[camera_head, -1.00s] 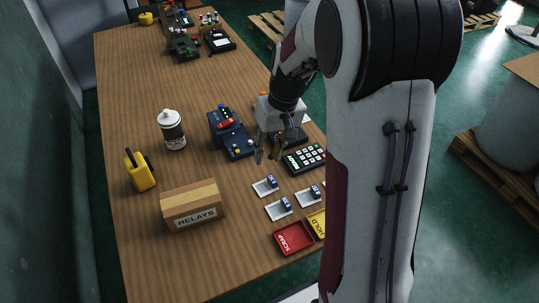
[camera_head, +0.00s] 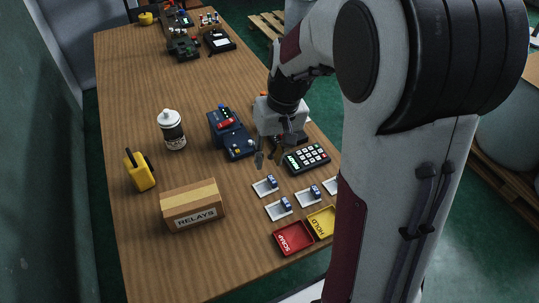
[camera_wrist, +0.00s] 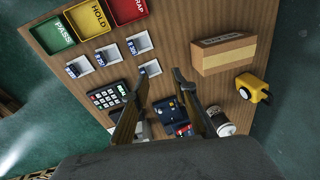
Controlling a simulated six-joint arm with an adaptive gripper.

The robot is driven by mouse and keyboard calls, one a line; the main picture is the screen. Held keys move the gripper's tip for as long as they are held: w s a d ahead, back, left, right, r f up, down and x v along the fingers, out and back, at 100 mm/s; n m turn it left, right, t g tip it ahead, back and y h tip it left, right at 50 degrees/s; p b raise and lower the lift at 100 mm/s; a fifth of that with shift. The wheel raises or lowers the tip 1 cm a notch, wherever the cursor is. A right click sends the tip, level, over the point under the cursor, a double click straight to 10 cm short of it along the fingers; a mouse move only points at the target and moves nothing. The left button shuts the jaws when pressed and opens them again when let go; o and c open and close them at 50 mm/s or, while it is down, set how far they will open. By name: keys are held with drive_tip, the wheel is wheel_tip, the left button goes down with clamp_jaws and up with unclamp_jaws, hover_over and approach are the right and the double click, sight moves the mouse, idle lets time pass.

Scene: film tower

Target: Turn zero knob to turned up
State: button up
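The blue tester (camera_head: 226,132) stands mid-table in the head view, with a red part on its raised back and small coloured controls on its low front. It also shows in the wrist view (camera_wrist: 172,108), between and below my fingertips. I cannot tell which small control is the zero knob; a yellow round control (camera_head: 237,153) is on the front section. My gripper (camera_head: 270,160) is open and empty, just right of the tester and above the table. In the wrist view my two fingers (camera_wrist: 160,77) are spread apart, touching nothing visible.
A black keypad (camera_head: 306,158) lies close to the gripper's right. White trays with small blue parts (camera_head: 267,187), a red scrap bin (camera_head: 292,238) and a yellow hold bin (camera_head: 321,222) lie in front. A relay box (camera_head: 192,205), bottle (camera_head: 172,130) and yellow radio (camera_head: 140,171) stand left.

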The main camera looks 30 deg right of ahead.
drive_tip(key=n+t, duration=0.3)
approach(251, 141)
drive_tip(key=shift+s+a, duration=0.2)
drive_tip(key=shift+f, duration=0.25)
idle(0.4)
drive_tip(key=shift+x, duration=3.75)
drive_tip(key=shift+w+r, duration=0.1)
drive_tip(key=shift+w, duration=0.1)
clamp_jaws()
